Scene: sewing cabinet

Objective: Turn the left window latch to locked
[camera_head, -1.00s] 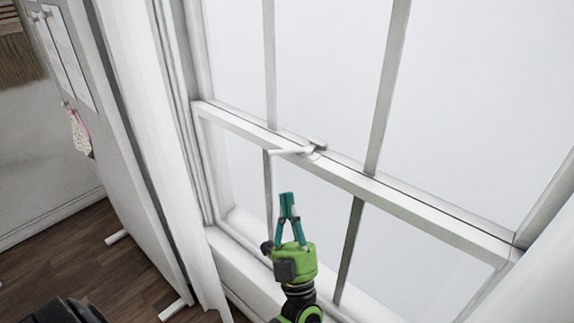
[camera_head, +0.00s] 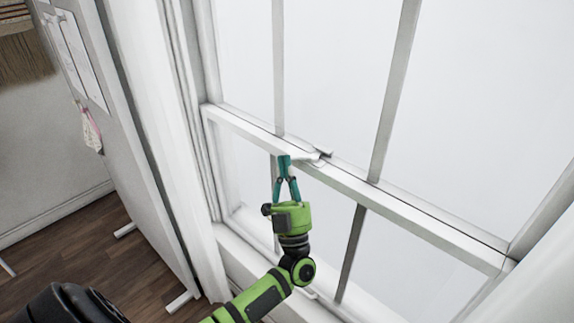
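The window latch (camera_head: 311,156) is a white lever with a small grey-white catch on top of the window's middle rail (camera_head: 355,187). Its handle points to the left along the rail. My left gripper (camera_head: 284,162) has teal fingers pointing up, with their tips together. The tips overlap the left end of the handle in the picture and hide it. I cannot tell whether they touch it. Nothing shows held between the fingers. My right gripper is not in view.
Glass panes with thin bars (camera_head: 382,100) lie above and below the rail. A white curtain (camera_head: 155,150) hangs left of the window. A pale panel (camera_head: 105,130) with papers stands further left, over a wooden floor (camera_head: 125,275).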

